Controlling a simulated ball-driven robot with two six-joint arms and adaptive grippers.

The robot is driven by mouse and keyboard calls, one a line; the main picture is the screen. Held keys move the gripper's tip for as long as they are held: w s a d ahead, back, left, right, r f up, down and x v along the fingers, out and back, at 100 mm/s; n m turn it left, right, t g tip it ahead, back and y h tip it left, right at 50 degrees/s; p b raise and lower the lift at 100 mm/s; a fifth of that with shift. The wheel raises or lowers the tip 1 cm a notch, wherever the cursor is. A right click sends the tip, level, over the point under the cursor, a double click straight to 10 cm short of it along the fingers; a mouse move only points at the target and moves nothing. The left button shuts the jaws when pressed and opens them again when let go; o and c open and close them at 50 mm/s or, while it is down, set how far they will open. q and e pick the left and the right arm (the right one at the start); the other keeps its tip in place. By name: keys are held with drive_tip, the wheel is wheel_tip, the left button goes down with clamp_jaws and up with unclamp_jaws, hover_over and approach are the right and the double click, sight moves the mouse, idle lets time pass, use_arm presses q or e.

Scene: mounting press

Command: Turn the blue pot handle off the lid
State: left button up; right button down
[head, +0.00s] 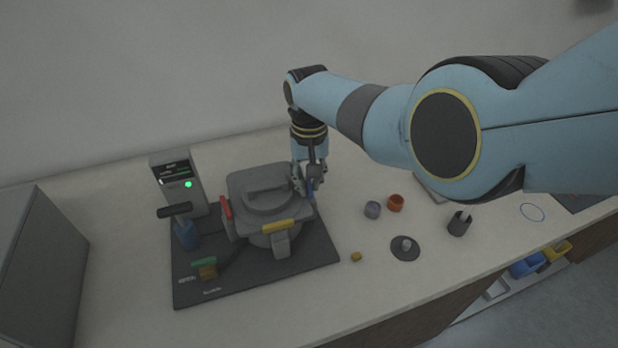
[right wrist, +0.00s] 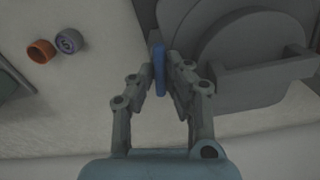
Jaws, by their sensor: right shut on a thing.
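The press pot with its grey lid (head: 262,190) stands on a dark base plate (head: 200,290); the lid also shows in the right wrist view (right wrist: 240,50). The blue pot handle (right wrist: 159,70) is at the lid's edge, and a bit of it shows in the head view (head: 310,187). My right gripper (head: 308,186) is at the pot's right side. In the right wrist view its fingers (right wrist: 165,75) are shut on the blue handle. A red handle (head: 226,207) and a yellow handle (head: 279,227) are on the pot's other sides. My left gripper is not in view.
A control unit with a green light (head: 172,172) stands behind left. A blue bottle (head: 186,233) and a green-topped piece (head: 205,266) are left of the pot. A grey box (head: 40,265) stands far left.

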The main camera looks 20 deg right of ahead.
sight(309, 184)
drive_tip(key=shift+n, duration=0.4)
drive_tip(key=c, duration=1.4)
unclamp_jaws()
drive_tip(key=shift+o, duration=0.2)
wheel_tip(309, 184, up, 12)
